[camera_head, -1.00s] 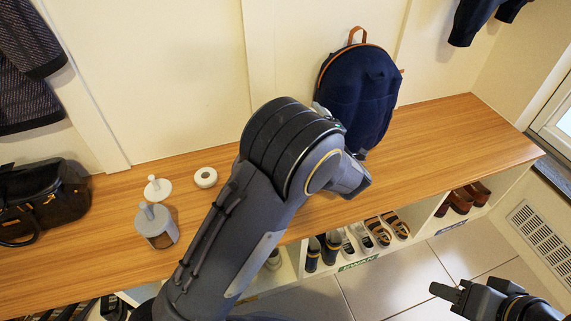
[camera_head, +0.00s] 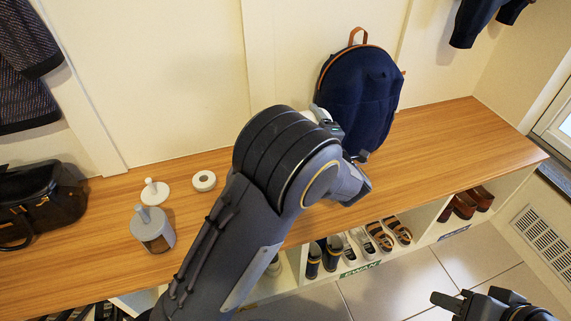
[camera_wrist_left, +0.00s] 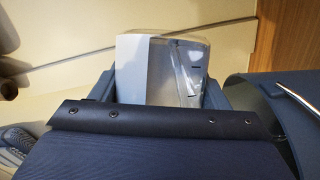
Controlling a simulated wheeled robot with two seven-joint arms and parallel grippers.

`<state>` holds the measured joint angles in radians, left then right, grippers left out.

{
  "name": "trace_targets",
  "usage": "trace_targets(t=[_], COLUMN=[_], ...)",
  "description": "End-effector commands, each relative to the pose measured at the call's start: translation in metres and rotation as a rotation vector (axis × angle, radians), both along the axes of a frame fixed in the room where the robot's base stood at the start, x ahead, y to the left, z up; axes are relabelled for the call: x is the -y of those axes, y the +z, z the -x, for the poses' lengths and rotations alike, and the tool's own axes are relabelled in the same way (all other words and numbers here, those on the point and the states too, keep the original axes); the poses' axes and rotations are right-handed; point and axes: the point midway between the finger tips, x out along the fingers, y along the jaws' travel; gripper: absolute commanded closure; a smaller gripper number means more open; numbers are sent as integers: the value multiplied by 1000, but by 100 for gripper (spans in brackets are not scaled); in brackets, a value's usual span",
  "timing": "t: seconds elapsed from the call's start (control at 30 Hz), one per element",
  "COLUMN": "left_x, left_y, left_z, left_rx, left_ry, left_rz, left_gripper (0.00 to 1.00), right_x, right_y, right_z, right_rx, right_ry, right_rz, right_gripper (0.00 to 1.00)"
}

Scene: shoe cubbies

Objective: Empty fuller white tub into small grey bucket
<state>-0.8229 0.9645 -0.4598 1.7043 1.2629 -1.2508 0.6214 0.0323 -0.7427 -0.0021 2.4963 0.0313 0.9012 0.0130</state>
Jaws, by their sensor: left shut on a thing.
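My left gripper (camera_wrist_left: 160,92) is shut on a white, partly see-through tub (camera_wrist_left: 131,62), with a finger on each side. Its contents are not clear. In the head view my left arm hides most of this grip; a small white edge (camera_head: 319,112) shows beside the wrist, in front of the backpack. On the bench at left stands a container with a grey top and knob (camera_head: 151,224) and see-through sides. No piece in view is clearly the small grey bucket. My right gripper (camera_head: 448,302) is low at the right, over the floor, away from the bench; its jaws are unclear.
A white knobbed disc (camera_head: 155,192) and a white ring (camera_head: 204,181) lie on the wooden bench (camera_head: 455,130). A black bag (camera_head: 45,205) stands at left and a navy backpack (camera_head: 360,95) leans on the wall. Shoes fill cubbies below. The bench's right part is clear.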

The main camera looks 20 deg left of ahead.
Motion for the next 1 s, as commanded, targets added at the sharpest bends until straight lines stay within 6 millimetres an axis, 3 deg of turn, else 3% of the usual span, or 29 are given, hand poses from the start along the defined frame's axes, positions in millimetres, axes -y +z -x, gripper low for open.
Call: trace_targets(t=[1.0], left_x=[-7], left_y=[6], left_z=[13], left_rx=[100], left_ry=[0], left_rz=[59], left_gripper=[62], right_x=[0], right_y=[-18], right_z=[0], right_rx=[0], right_ry=[0], right_rz=[0], right_gripper=[64])
